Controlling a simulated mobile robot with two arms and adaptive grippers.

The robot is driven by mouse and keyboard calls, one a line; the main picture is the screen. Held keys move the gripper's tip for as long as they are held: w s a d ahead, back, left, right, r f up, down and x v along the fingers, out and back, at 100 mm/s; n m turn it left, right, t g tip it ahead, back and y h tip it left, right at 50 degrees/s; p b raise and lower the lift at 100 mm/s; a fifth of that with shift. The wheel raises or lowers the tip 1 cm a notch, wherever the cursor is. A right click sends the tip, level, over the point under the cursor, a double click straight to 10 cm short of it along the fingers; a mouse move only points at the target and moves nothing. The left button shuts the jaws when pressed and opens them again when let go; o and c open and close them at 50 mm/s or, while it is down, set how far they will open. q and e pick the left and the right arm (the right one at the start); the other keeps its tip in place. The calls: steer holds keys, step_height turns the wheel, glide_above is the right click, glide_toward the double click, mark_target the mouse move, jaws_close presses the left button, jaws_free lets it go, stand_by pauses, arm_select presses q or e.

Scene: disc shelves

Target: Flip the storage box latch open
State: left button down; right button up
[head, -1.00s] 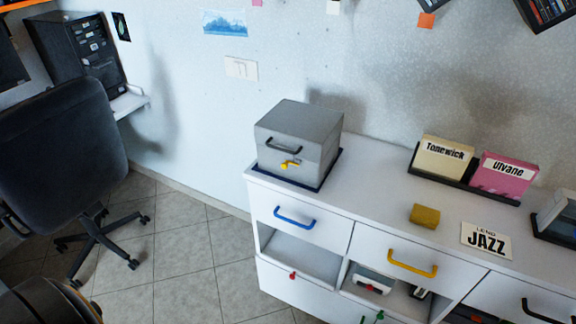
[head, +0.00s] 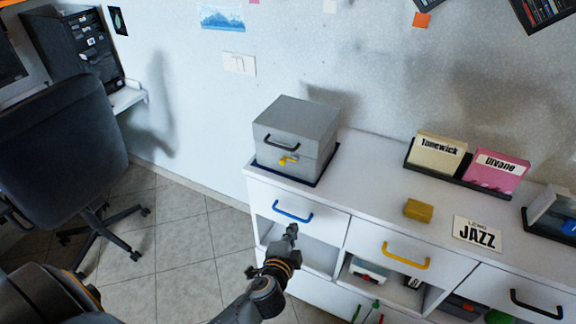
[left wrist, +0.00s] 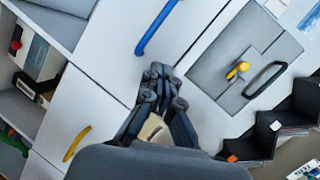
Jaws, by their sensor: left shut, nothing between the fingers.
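The grey storage box (head: 291,131) sits on the left end of the white cabinet, with a black handle (head: 281,143) and a yellow latch (head: 289,160) on its front. Its lid looks closed. In the left wrist view the box (left wrist: 222,66) and yellow latch (left wrist: 237,71) are up and right of the fingers. My left gripper (head: 291,231) is in front of the cabinet, below the blue drawer handle (head: 292,212), apart from the box. It is shut and empty; its fingers also show in the left wrist view (left wrist: 160,72). My right gripper is not in view.
The white cabinet (head: 372,172) has drawers with blue, yellow (head: 406,257) and black handles and open shelves. A dark chair (head: 62,150) stands left; the floor between is clear.

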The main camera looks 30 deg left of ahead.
arm_select(q)
step_height(320, 180, up, 13)
steer(key=t+y, duration=0.1)
steer(key=t, duration=0.1)
steer(key=shift+w+t, duration=0.3)
steer(key=shift+a, duration=0.1)
steer(key=w+a+p, duration=0.1)
steer(key=w, duration=0.2)
steer(key=w+a+f+p, duration=0.1)
steer(key=w+a, duration=0.1)
steer(key=w, duration=0.1)
steer(key=w+a+p, duration=0.1)
steer(key=w+a, duration=0.1)
steer(key=w, duration=0.1)
steer(key=shift+w+a+f, duration=0.1)
steer(key=shift+w+f, duration=0.1)
steer(key=shift+w, duration=0.2)
steer(key=shift+a+f, duration=0.15)
steer(key=shift+a, duration=0.35)
